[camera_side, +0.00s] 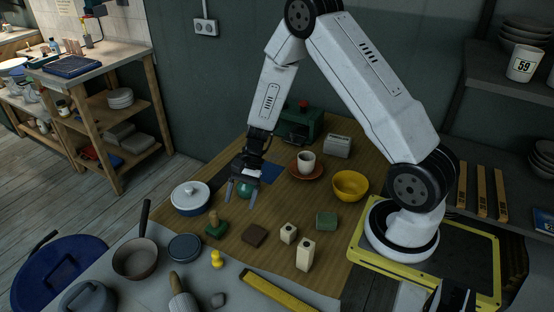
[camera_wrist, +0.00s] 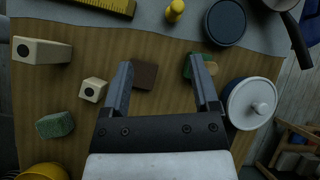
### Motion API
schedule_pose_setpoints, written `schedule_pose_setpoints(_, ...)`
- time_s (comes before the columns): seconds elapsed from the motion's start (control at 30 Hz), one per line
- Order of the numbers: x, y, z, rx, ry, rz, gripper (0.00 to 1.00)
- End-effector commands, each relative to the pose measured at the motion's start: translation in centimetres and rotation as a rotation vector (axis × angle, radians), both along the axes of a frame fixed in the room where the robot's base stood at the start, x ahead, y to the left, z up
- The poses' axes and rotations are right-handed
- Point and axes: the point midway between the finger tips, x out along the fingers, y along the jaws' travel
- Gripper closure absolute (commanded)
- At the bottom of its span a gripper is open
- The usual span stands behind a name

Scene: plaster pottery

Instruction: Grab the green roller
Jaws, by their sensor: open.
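My gripper (camera_side: 242,196) is open and empty, pointing down above the wooden board. In the wrist view its two fingers (camera_wrist: 160,64) stand wide apart. A green piece with a brown upright part (camera_side: 215,226) sits on the board, below and in front of my gripper; it may be the green roller, but I cannot tell for sure. In the wrist view that piece (camera_wrist: 190,66) is partly hidden behind the right finger.
A lidded pot (camera_side: 191,197) stands left of my gripper. A dark round lid (camera_side: 185,247) lies in front.

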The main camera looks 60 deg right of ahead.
Motion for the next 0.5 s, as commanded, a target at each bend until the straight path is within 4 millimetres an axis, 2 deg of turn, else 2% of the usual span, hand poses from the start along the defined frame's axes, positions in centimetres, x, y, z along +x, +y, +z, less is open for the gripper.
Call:
schedule_pose_setpoints(0.1, 1.3, -0.6, -1.8, 0.094, 0.048, -0.124, 0.22)
schedule_pose_setpoints(0.5, 5.2, -3.3, -7.0, 0.418, 0.142, -0.507, 0.22)
